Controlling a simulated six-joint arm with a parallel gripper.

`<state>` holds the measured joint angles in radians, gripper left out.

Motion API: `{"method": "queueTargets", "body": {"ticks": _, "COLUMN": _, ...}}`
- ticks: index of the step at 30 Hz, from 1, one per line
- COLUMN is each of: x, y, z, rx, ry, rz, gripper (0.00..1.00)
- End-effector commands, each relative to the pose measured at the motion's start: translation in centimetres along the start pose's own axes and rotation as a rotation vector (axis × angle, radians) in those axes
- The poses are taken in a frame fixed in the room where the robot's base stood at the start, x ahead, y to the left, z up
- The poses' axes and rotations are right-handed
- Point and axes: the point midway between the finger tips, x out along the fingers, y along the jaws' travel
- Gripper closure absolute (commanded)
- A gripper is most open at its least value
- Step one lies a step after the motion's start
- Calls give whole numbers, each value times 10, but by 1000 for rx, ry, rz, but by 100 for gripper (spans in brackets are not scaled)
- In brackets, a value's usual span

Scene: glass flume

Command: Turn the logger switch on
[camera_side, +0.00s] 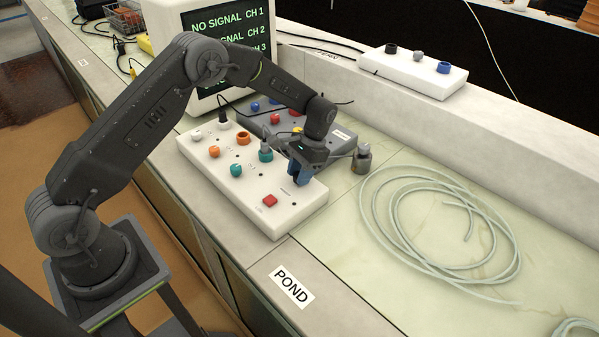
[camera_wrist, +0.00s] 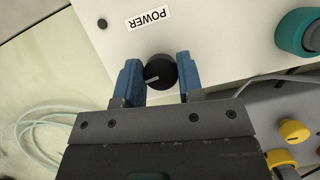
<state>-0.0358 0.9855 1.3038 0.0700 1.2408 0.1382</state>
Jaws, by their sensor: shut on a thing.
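The white logger box (camera_side: 235,205) lies on the bench in the side view, and its top face (camera_wrist: 220,35) fills the upper part of the wrist view. A round black knob (camera_wrist: 160,72) with a short white pointer line sits by the label POWER (camera_wrist: 149,19). The pointer lies roughly crosswise between my fingers, towards the left finger. My gripper (camera_wrist: 158,78) has its two blue fingers shut on the knob's sides. In the side view my gripper (camera_side: 300,172) is low over the box's right part and hides the knob.
A monitor (camera_side: 195,60) reads NO SIGNAL. Coiled tubing (camera_side: 440,225) lies at right.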

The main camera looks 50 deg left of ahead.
Motion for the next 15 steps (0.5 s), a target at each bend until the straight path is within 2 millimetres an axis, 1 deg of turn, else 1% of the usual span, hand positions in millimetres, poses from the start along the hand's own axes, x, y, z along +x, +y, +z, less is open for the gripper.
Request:
{"method": "queueTargets", "body": {"ticks": 6, "x": 0, "y": 0, "z": 0, "rx": 87, "ry": -2, "rz": -36, "gripper": 89}}
{"method": "queueTargets", "body": {"ticks": 15, "x": 0, "y": 0, "z": 1, "rx": 129, "ry": -2, "rz": -54, "gripper": 89}}
